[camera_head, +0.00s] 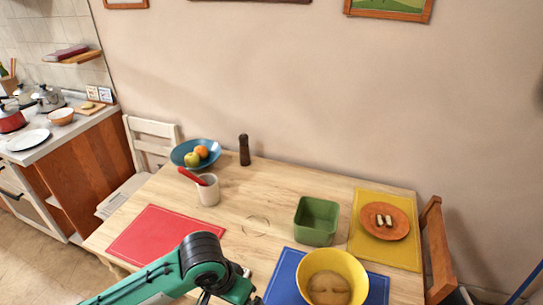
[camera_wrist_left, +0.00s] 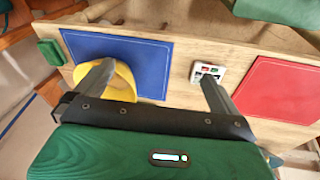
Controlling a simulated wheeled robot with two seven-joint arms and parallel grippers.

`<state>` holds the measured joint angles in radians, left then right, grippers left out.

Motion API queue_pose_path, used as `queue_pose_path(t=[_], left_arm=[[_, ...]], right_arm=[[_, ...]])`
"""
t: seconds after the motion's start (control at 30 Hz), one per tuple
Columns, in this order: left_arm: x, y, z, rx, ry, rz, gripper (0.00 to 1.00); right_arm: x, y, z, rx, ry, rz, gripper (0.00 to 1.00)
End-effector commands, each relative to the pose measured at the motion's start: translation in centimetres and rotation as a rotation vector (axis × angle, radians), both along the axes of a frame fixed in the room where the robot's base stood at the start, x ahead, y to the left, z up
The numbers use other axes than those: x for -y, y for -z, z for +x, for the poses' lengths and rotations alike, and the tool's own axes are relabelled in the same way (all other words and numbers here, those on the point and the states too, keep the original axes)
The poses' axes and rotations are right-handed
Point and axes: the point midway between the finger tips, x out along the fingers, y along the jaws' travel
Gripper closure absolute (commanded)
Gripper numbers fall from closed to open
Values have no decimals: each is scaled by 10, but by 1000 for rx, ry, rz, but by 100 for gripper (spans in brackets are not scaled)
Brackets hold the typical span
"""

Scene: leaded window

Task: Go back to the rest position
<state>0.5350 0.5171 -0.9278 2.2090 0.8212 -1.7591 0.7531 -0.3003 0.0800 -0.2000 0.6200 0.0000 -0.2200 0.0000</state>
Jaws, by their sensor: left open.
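My left arm comes in from the bottom left in the head view. Its gripper (camera_head: 231,297) is at the bottom edge, partly cut off, low over the front of the table. In the left wrist view the gripper (camera_wrist_left: 157,72) has its two fingers wide apart with nothing held between them. One finger overlaps the yellow bowl (camera_wrist_left: 125,88) in that picture; I cannot tell whether they touch. My right gripper is not clearly seen in either view.
The table holds a red mat (camera_head: 150,236), blue mat (camera_head: 283,286), yellow bowl (camera_head: 345,262), green box (camera_head: 317,222), orange plate (camera_head: 384,232), cup (camera_head: 208,191) and fruit bowl (camera_head: 179,156). A small white device (camera_wrist_left: 207,72) lies between the mats. Chairs stand at both ends.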

Motion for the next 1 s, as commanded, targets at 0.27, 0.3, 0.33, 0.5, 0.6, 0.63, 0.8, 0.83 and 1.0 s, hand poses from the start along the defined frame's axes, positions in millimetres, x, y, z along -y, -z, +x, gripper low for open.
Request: queue_pose_path(t=[0.27,0.3,0.33,0.5,0.6,0.63,0.8,0.83,1.0], left_arm=[[13,12,-20,87,-15,-148,0],[11,14,-22,101,-25,-159,0],[10,15,-24,110,-33,-166,0],[-9,27,-34,162,-96,-178,0],[-27,37,-43,185,-143,-161,0],[-33,40,-46,192,-157,-152,0],[-73,58,-69,210,-233,-74,0],[-80,61,-73,213,-244,-56,0],[-116,74,-98,208,-289,34,0]], right_arm=[[0,0,0,0,0,0,100],[0,0,0,0,0,0,100],[0,0,0,0,0,0,100],[0,0,0,0,0,0,100],[0,0,0,0,0,0,100],[0,0,0,0,0,0,100],[0,0,0,0,0,0,100],[0,0,0,0,0,0,100],[0,0,0,0,0,0,100]])
